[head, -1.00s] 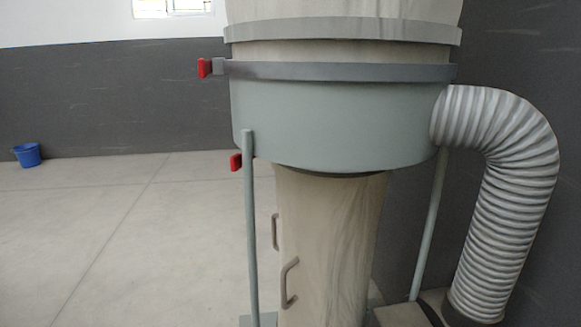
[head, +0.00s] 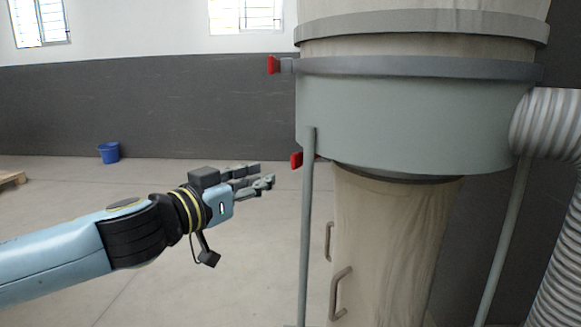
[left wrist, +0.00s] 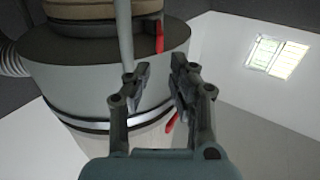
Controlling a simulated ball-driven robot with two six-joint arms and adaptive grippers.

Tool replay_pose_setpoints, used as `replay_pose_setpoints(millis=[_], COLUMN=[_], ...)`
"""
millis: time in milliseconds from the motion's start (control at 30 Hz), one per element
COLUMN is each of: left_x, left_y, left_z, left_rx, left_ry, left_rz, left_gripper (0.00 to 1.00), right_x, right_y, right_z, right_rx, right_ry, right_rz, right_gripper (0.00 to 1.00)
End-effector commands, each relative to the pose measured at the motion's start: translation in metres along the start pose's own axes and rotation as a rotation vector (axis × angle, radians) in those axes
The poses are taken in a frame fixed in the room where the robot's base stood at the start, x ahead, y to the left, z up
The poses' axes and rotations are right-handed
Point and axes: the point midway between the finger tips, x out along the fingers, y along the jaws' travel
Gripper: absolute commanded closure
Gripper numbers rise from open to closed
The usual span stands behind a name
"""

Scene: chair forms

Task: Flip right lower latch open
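A small red lower latch (head: 296,160) sits at the left of the collector drum's lower edge, partly behind a thin grey post (head: 307,230). Only this lower latch shows. A red upper latch (head: 273,65) sticks out left from the clamp band. My left gripper (head: 266,175) is left of the drum, just left of and slightly below the lower latch in the picture, empty and open. In the left wrist view, the left gripper (left wrist: 156,72) has its fingers apart. A long red latch handle (left wrist: 159,36) shows beyond them, and another red handle (left wrist: 171,122) lies lower. Neither is between closed fingers.
The grey drum (head: 400,120) stands at the right with a cloth bag (head: 385,240) below. A ribbed hose (head: 550,125) joins its right side. A blue bucket (head: 109,152) stands by the far wall.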

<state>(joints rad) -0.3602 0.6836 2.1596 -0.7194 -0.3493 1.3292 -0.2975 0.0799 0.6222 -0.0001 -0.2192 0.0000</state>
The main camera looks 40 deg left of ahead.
Motion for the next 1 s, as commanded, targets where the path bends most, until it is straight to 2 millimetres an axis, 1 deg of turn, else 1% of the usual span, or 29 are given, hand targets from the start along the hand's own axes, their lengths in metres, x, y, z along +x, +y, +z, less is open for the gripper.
replay_pose_setpoints(millis=[100,267,400,600,767,1000], left_x=[0.018,0.043,0.065,0.088,0.096,0.096], left_y=[0.001,0.0,0.0,0.0,0.001,0.001], left_z=[-0.004,-0.003,-0.001,0.0,0.0,0.0], left_rx=[-0.009,-0.009,-0.01,-0.005,-0.003,-0.003], left_ry=[0.008,0.006,0.004,0.003,0.002,0.001], left_rz=[-0.001,-0.001,-0.001,-0.001,0.001,0.002], left_gripper=[0.79,0.79,0.79,0.79,0.79,0.79], right_x=[-0.004,-0.008,-0.007,-0.003,-0.003,-0.003], right_y=[0.002,0.002,0.002,0.002,0.002,0.001], right_z=[0.002,0.002,0.003,0.004,0.004,0.004], right_rx=[-0.001,-0.001,-0.001,-0.001,-0.001,-0.001], right_ry=[-0.004,-0.005,-0.005,-0.006,-0.006,-0.006], right_rz=[0.002,0.002,0.002,0.002,0.002,0.001], right_gripper=[1.0,1.0,1.0,1.0,1.0,1.0])
